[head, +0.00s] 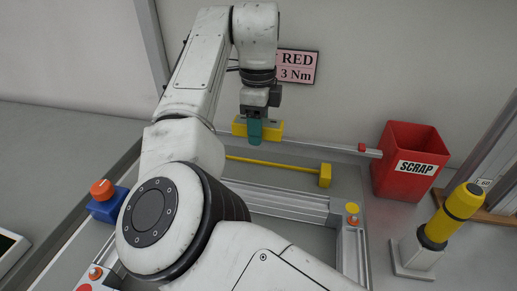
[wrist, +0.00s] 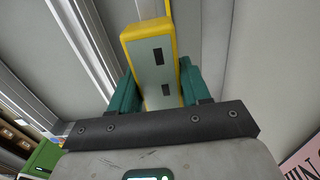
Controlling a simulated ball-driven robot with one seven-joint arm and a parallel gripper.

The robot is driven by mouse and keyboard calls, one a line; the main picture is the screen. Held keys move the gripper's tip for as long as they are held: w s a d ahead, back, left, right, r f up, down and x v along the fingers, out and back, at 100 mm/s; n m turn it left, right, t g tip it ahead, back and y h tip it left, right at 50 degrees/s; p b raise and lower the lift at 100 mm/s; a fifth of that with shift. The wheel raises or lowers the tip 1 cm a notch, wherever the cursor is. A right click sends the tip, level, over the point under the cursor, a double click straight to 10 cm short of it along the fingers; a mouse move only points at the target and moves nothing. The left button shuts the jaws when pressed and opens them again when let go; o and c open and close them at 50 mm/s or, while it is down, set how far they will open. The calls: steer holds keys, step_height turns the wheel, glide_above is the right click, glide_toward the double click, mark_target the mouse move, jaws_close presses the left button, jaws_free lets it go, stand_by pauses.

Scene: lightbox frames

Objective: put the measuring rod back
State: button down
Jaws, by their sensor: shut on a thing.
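My gripper (head: 255,138) is shut on a yellow block with a grey face and two dark slots. It shows between the teal fingers in the wrist view (wrist: 159,65). A pale bar with a small red piece runs right from this block in the head view; together they look like the measuring rod (head: 330,146). The rod lies roughly level behind the frame area, its right end close to the red bin. A pale strip also shows beyond the block in the wrist view. I cannot tell whether the rod touches anything beneath it.
A thin yellow bar with a yellow end block (head: 325,175) lies nearer, above the aluminium frame (head: 290,203). The red SCRAP bin (head: 405,160) stands right. A yellow-and-black tool (head: 455,212) stands in a pale holder. An orange-knobbed blue box (head: 106,205) is at left.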

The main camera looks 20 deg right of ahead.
steer(key=shift+f, duration=2.95)
steer(key=shift+f, duration=0.1)
steer(key=c, duration=0.5)
jaws_free()
steer(key=shift+f, duration=0.15)
step_height(320, 180, up, 12)
steer(key=shift+r, duration=0.25)
